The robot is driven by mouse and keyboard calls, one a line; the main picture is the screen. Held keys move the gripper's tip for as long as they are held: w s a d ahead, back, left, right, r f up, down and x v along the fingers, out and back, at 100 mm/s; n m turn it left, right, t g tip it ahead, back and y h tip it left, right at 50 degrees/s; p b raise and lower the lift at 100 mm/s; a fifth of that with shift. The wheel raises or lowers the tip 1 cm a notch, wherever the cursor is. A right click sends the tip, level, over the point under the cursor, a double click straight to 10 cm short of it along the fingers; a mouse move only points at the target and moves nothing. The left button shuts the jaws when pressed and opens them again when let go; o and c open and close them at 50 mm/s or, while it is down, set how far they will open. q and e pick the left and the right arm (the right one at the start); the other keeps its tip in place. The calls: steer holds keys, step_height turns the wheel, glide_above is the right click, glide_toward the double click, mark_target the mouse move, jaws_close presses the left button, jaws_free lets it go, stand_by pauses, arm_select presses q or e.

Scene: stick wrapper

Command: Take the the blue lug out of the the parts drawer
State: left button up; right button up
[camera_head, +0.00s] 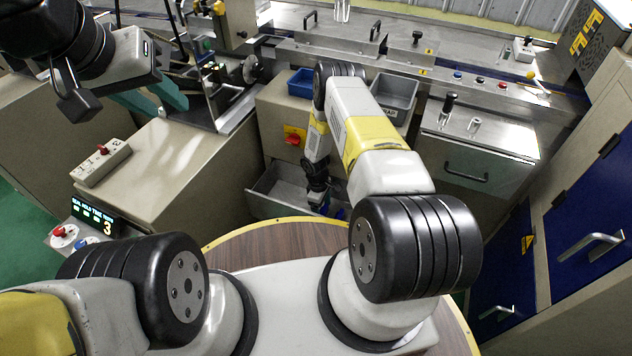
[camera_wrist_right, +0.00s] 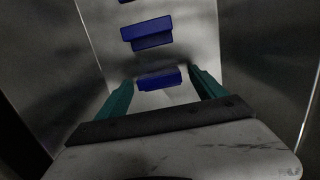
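The parts drawer (camera_head: 268,204) is pulled open below the cabinet with the red knob. In the right wrist view its grey metal walls (camera_wrist_right: 255,50) surround several blue lugs in a row. The nearest blue lug (camera_wrist_right: 158,80) lies between my right gripper's teal fingertips, with small gaps on both sides. Another blue lug (camera_wrist_right: 148,33) lies farther up, and one is cut off at the top edge. My right gripper (camera_wrist_right: 162,76) is open and down inside the drawer. My left gripper (camera_head: 76,104) hangs at the upper left, away from the drawer; its finger opening is unclear.
A blue bin (camera_head: 301,83) and a grey bin (camera_head: 396,91) stand above the drawer, close to my right arm. A cabinet with a metal top (camera_head: 485,130) is to the right. A round wooden surface with a yellow edge (camera_head: 285,240) is in front of the drawer.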

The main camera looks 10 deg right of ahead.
steer(key=c, duration=1.3)
steer(key=shift+r, duration=0.1)
